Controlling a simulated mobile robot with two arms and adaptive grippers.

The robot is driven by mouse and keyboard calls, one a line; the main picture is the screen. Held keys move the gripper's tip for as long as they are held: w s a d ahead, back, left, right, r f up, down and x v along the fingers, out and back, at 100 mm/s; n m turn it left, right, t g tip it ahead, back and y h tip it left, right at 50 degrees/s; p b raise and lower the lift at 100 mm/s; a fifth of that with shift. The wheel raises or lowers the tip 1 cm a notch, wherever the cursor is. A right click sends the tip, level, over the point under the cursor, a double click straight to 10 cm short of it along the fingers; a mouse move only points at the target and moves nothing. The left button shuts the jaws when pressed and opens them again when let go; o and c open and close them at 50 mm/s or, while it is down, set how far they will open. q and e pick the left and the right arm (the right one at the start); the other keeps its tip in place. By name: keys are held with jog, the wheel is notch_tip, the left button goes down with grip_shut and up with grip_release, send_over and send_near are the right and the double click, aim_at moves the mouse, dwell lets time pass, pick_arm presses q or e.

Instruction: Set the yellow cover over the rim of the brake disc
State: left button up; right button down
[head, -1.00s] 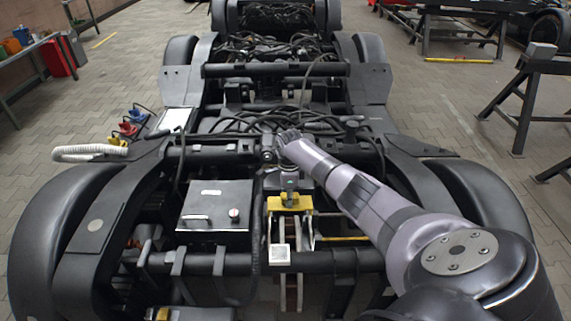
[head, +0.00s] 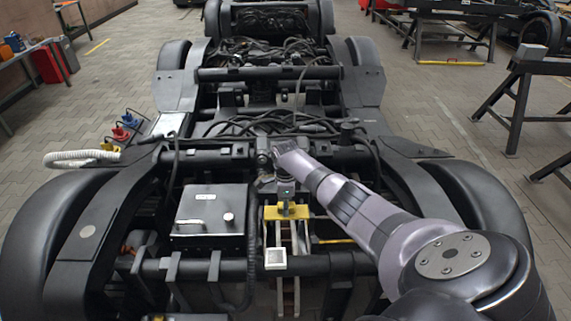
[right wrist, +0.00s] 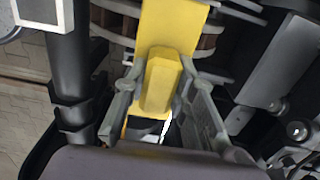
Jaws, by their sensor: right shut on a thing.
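The yellow cover (head: 299,212) is in the middle of the head view, above the pale upright edges of the brake disc (head: 289,240). My right gripper (head: 286,203) reaches down to it from above and is shut on its raised grip. In the right wrist view, the fingers (right wrist: 160,95) stand on both sides of the yellow grip, and the flat top of the cover (right wrist: 172,25) runs away from it. Brown ribbed disc edges (right wrist: 207,38) show on both sides of the cover. I cannot tell whether the cover touches the disc. My left gripper is not in view.
A dark box with a handle (head: 209,211) sits left of the disc. A dark crossbar (head: 330,262) with a white square tag (head: 275,259) lies in front. Cables (head: 250,122) lie behind. Black wheel covers (head: 485,200) flank the bogie.

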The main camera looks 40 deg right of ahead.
jog(key=shift+f+b, duration=1.25)
jog(key=shift+f, duration=0.75)
jog(key=shift+f+b, duration=2.3)
jog(key=shift+f, duration=0.7)
jog(key=shift+f, duration=0.2)
jog(key=shift+f+b, duration=0.25)
jog(key=shift+b, duration=0.1)
jog(key=shift+f, duration=0.2)
jog(key=shift+f+b, duration=0.2)
jog(key=shift+b, duration=0.15)
jog(key=shift+f+b, duration=0.9)
jog(key=shift+f, duration=0.1)
